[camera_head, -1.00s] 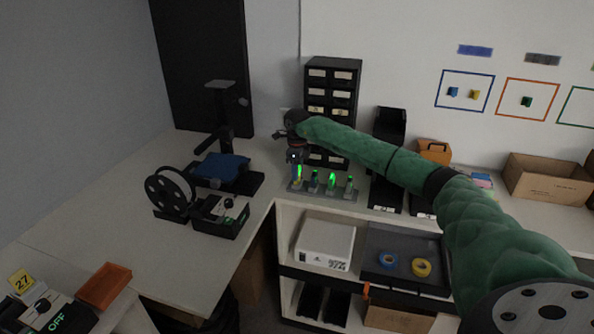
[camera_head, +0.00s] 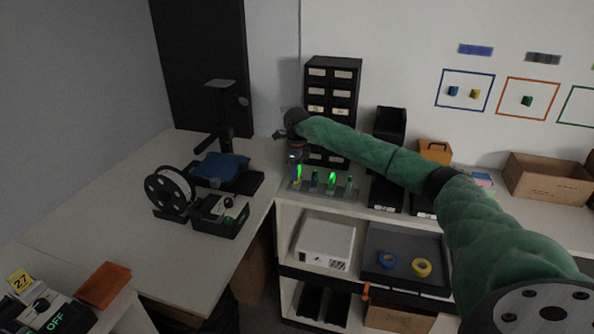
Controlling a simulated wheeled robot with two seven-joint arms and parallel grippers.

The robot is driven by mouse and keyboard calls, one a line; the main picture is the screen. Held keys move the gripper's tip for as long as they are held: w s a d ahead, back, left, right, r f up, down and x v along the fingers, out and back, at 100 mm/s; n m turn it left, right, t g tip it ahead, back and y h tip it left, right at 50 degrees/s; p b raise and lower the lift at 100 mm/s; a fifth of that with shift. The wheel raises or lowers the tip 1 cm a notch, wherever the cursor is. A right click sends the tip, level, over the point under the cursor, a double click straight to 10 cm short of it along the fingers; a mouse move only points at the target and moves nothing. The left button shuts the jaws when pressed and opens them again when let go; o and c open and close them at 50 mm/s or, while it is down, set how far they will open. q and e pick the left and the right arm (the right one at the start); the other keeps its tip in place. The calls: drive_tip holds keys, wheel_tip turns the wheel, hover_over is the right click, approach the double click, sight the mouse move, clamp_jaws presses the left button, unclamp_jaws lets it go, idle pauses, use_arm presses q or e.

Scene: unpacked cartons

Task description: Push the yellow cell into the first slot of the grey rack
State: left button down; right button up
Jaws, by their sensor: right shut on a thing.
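The grey rack (camera_head: 338,196) stands on the counter at the centre, in front of the black drawer cabinet. Several green-lit cells (camera_head: 331,180) stand upright in it. My right gripper (camera_head: 297,176) points down over the rack's left end, shut on the yellow cell (camera_head: 297,185). Only a little yellow shows at the fingertips, low at the leftmost slot. How deep the cell sits in that slot is too small to tell. My left gripper is not in view.
The black drawer cabinet (camera_head: 332,82) stands close behind the rack. A spool (camera_head: 171,192) and a black box (camera_head: 219,216) are on the left counter. The counter left of the rack is clear.

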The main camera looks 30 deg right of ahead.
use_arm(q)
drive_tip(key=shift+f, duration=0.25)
use_arm(e)
drive_tip(key=shift+f, duration=0.4)
drive_tip(key=o, duration=1.3)
wheel_tip(320, 180, up, 7)
drive_tip(key=b, duration=0.3)
drive_tip(key=shift+f, duration=0.1)
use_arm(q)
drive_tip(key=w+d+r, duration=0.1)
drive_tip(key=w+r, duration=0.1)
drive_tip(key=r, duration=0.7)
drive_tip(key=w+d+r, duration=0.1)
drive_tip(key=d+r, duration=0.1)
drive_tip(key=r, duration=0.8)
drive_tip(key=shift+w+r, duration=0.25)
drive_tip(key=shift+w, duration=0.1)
use_arm(e)
drive_tip(key=shift+r, duration=0.5)
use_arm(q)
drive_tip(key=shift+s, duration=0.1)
